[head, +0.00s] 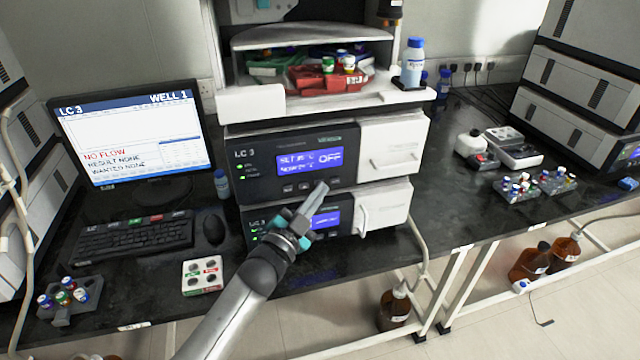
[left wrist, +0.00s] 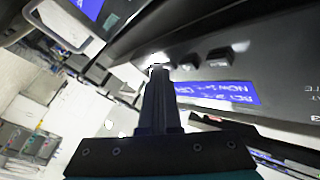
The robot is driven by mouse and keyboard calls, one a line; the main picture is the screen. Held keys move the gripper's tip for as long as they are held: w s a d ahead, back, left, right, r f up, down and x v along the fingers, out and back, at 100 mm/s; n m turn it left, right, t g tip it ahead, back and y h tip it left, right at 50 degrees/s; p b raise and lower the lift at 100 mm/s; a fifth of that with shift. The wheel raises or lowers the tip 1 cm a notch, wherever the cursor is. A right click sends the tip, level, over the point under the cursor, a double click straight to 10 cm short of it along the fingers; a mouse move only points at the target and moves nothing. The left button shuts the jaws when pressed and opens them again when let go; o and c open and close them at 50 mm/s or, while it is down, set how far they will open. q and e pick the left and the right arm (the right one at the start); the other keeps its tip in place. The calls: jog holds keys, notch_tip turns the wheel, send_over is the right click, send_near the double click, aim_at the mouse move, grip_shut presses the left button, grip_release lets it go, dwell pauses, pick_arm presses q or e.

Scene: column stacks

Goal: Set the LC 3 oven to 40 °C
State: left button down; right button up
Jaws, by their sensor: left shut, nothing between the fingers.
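The LC 3 oven (head: 262,168) is the upper dark-fronted unit in the middle of the stack. Its blue display (head: 297,162) reads SET and NOW lines with OFF at the right; the numbers are too blurred to read. It shows upside down in the left wrist view (left wrist: 215,92). Small buttons (head: 288,188) sit in a row under the display. My left gripper (head: 320,187) is shut and empty, its tips at the right end of that row. In the left wrist view, the tips (left wrist: 157,70) are close to the button row (left wrist: 187,62); I cannot tell whether they touch.
A second LC 3 unit (head: 254,230) with a blue display is below, partly hidden by my gripper. A monitor (head: 132,135) reading NO FLOW, a keyboard (head: 135,238) and a mouse (head: 213,228) stand at the left. A blue-capped bottle (head: 412,65) stands on the stack's top.

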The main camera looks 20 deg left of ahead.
pick_arm(q)
jog(key=shift+s, duration=0.1)
jog(key=shift+s+d+p, duration=0.4)
jog(key=shift+s+d, duration=0.05)
jog(key=shift+s, duration=0.15)
dwell(0.4)
jog(key=shift+w, duration=0.15)
jog(key=shift+w+a, duration=0.25)
